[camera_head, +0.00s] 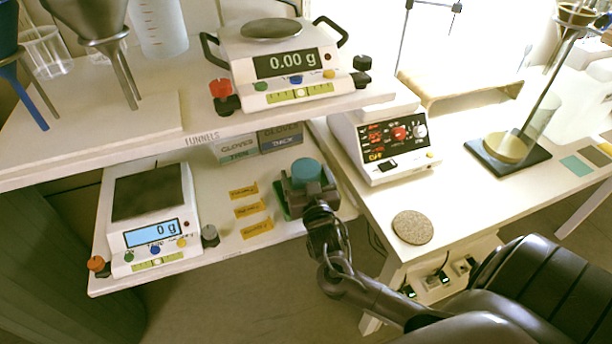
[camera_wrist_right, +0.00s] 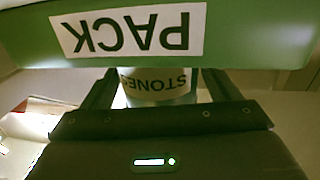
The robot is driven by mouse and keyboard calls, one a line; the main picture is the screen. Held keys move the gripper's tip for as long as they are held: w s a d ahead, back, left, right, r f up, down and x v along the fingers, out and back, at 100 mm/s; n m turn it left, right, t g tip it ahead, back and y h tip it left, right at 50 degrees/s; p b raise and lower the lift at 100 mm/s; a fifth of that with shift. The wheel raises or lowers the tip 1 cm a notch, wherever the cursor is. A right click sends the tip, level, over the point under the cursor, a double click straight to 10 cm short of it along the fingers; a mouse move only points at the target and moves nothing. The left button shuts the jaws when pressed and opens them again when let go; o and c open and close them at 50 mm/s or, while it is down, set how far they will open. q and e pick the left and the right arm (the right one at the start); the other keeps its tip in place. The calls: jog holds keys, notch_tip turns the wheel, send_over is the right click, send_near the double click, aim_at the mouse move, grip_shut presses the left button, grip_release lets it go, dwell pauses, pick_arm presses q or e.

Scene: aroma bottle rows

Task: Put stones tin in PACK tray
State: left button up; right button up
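The stones tin (camera_head: 306,170) has a teal lid in the head view. Its upside-down STONES label shows in the right wrist view (camera_wrist_right: 158,84). The green PACK tray (camera_wrist_right: 240,48) crosses the top of that view, and its wall hides part of the tin behind it. In the head view only a sliver of the tray's green edge (camera_head: 281,200) shows beside my gripper. My right gripper (camera_head: 308,193) has its fingers on both sides of the tin, seemingly against it. Whether the tin touches the tray floor is hidden. My left gripper is out of view.
Yellow labels (camera_head: 248,210) lie left of the tray on the lower shelf. A balance (camera_head: 155,215) stands farther left. Glove boxes (camera_head: 280,138) sit behind, under the upper shelf. A hotplate (camera_head: 385,143) and a cork disc (camera_head: 412,227) are on the right bench.

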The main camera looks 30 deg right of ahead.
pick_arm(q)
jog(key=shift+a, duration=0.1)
pick_arm(e)
jog(key=shift+r, duration=0.15)
jog(key=shift+s+a, duration=0.15)
jog(key=shift+s, duration=0.15)
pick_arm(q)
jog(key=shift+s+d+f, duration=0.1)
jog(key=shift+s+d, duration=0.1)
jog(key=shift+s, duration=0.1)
pick_arm(e)
jog(key=v, duration=1.1)
jog(key=shift+s, duration=0.2)
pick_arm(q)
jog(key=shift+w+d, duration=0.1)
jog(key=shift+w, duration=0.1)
